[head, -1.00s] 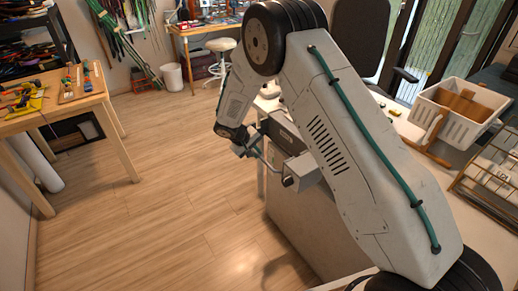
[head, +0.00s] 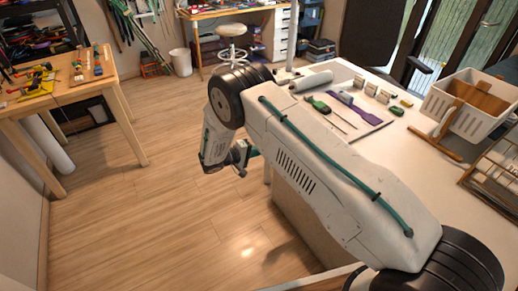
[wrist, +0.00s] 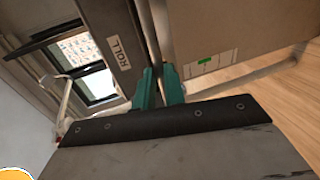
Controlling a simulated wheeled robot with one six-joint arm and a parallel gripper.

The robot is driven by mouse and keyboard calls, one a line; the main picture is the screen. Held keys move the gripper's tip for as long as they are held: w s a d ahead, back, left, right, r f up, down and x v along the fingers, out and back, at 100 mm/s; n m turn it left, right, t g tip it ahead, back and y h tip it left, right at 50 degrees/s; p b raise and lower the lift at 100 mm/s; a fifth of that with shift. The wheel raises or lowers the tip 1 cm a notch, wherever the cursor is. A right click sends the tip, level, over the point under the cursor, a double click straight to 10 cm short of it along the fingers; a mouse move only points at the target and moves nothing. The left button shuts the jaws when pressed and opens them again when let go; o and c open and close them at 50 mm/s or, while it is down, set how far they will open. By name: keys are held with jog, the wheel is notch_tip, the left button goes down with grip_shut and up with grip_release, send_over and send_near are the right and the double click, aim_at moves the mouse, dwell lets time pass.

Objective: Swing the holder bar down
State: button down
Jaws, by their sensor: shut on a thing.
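In the wrist view my gripper (wrist: 159,72) has its two teal fingers close together around the lower end of a thin grey bar (wrist: 160,28). This looks like the holder bar, and it runs up out of the picture. Just left of it is a grey panel (wrist: 117,45) marked "ROLL". In the head view my gripper (head: 241,156) hangs low beside the left end of the white table (head: 395,150). The bar cannot be made out there, and my arm covers much of that area.
A green-handled tool (head: 318,104) and other small tools lie on a board on the white table. A white crate (head: 470,100) stands at the table's right. A wooden table (head: 75,92) stands at far left. The wooden floor (head: 150,215) between them is clear.

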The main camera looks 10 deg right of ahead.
jog(key=shift+s+d+f+h, duration=0.1)
jog(key=shift+f+h, duration=0.2)
dwell(0.4)
jog(key=c, duration=1.5)
grip_release()
jog(key=v, duration=0.7)
jog(key=shift+s+a, duration=0.1)
jog(key=shift+a, duration=0.2)
